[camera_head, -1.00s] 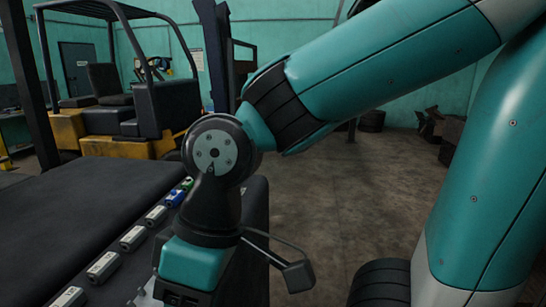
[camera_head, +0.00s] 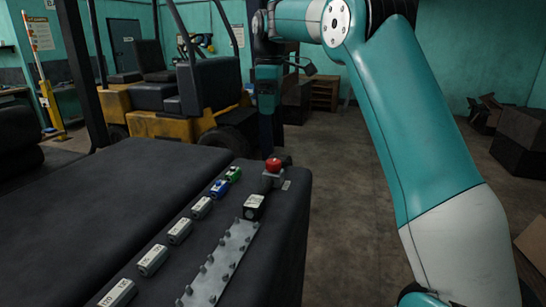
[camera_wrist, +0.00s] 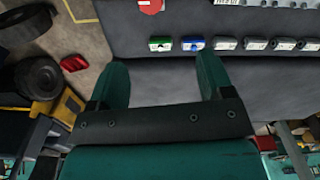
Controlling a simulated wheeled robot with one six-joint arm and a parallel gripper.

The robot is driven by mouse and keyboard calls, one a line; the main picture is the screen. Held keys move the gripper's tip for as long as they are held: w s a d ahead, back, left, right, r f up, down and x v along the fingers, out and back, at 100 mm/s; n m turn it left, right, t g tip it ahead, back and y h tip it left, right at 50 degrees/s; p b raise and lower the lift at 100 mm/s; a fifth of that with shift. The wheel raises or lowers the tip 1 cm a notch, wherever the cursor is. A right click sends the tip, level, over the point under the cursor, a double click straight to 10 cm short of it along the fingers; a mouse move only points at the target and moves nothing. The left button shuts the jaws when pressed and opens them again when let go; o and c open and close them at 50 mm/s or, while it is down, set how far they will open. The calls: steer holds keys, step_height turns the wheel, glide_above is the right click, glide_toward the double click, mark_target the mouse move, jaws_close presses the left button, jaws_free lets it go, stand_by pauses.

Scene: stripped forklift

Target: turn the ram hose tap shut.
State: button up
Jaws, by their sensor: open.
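No part that I can surely tell is the ram hose tap shows in either view. The yellow and black forklift (camera_head: 180,105) stands behind the bench in the head view. My gripper (camera_wrist: 160,62) shows two teal fingers spread apart with nothing between them in the wrist view. In the head view the end of my arm points down past the far end of the bench, in front of the forklift's right side. Its fingertips are hard to make out there.
A dark bench (camera_head: 110,205) fills the lower left. On it are a red knob (camera_head: 273,164), a row of small blocks with a blue one (camera_head: 219,188), and a pegged metal strip (camera_head: 220,265). Dark boxes (camera_head: 527,140) stand at the right. Floor between is clear.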

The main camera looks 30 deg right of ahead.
mark_target(274, 161)
steer(key=f+p, duration=0.1)
steer(key=f, duration=0.4)
steer(key=d+f+p, duration=0.1)
steer(key=f, duration=0.5)
steer(key=f+p, duration=0.1)
steer(key=f, duration=0.5)
steer(key=shift+w+d+f, duration=0.1)
steer(key=shift+w+d, duration=0.2)
steer(key=shift+w, duration=0.1)
steer(key=c, duration=0.9)
